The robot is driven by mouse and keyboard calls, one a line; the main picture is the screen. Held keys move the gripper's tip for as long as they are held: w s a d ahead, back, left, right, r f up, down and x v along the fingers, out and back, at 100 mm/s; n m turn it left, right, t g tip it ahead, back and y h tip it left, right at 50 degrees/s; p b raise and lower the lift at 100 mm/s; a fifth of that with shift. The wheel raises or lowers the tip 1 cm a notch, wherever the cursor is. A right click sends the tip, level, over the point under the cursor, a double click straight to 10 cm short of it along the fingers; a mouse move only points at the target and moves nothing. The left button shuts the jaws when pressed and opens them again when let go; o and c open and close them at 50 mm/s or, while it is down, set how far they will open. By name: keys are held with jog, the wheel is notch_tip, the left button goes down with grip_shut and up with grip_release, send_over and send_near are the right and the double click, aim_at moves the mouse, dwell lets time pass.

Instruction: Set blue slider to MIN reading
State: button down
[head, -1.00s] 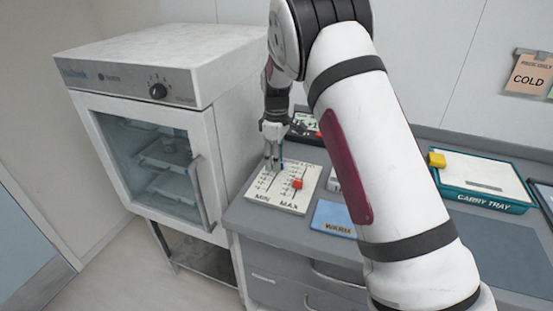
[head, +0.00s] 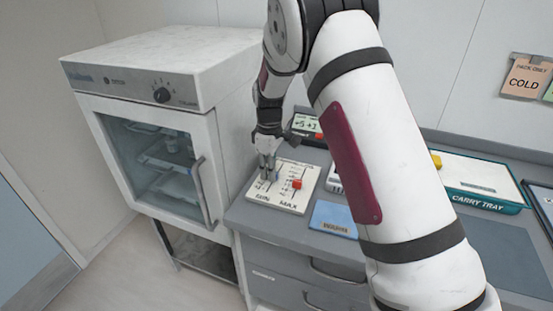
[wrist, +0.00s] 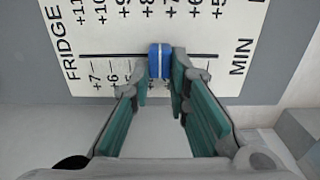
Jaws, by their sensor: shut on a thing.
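In the wrist view, the blue slider (wrist: 160,62) sits on a track line between my fingertips (wrist: 157,82). The right finger is against it, and my gripper is shut on it. The slider stands partway along the line, with the MIN word to its right and FRIDGE to its left. A red slider (head: 297,184) is on the board's right part.
The fridge (head: 150,150) stands close on the left. A blue card (head: 333,218) lies to the right of the board, and a small display (head: 306,125) is behind it. The carry tray (head: 485,200) is farther right. My arm hides part of the counter.

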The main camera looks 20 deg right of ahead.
aim_at(263, 190)
jog(key=s+a, duration=0.1)
jog(key=s, duration=0.1)
jog(key=s+a+p, duration=0.1)
jog(key=s+a, duration=0.1)
jog(key=shift+s+r, duration=0.1)
jog(key=shift+s+a, duration=0.1)
jog(key=c, duration=1.5)
grip_release()
jog(key=shift+r, duration=0.15)
notch_tip(263, 190, up, 12)
jog(key=shift+f, duration=0.2)
